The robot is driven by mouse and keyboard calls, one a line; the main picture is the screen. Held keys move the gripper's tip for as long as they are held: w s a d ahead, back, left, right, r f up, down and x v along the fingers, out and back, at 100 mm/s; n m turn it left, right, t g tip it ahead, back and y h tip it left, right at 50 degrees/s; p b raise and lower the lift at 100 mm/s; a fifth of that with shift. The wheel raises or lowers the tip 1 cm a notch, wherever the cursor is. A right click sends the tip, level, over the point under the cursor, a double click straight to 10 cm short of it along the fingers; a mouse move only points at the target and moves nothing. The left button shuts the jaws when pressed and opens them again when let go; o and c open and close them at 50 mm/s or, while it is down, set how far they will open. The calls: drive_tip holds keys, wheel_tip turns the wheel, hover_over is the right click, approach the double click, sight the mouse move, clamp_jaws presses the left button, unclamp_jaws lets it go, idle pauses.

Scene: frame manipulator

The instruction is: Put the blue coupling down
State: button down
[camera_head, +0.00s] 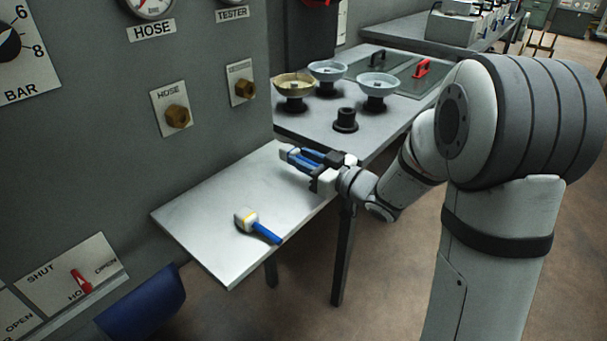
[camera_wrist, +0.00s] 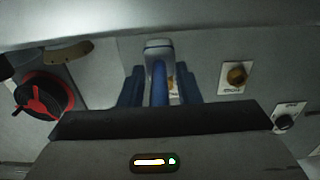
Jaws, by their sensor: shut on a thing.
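The held coupling has a pale head (camera_head: 285,150) and a blue body; it is at the left end of my gripper (camera_head: 303,158) in the head view. My gripper is shut on it, over the far part of the pale shelf (camera_head: 195,215). I cannot tell whether it touches the shelf. In the wrist view, its blue body (camera_wrist: 160,85) runs between the two blue fingers of my gripper (camera_wrist: 159,92).
A grey panel with brass hose fittings (camera_head: 177,116) stands along the shelf's left side. Behind is a table (camera_head: 305,125) with several bowl-topped stands and a black ring-shaped part (camera_head: 345,120). The shelf between the two couplings is clear.

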sight(304, 183)
drive_tip(key=shift+a+f+b, duration=0.1)
drive_tip(key=shift+f+b, duration=0.25)
drive_tip(key=shift+f, duration=1.2)
drive_tip(key=shift+f, duration=0.1)
drive_tip(key=shift+f+b, duration=0.55)
drive_tip(key=shift+b, duration=0.05)
drive_tip(key=c, duration=1.1)
unclamp_jaws()
drive_tip(key=shift+s+f, duration=0.1)
drive_tip(key=shift+o, duration=0.2)
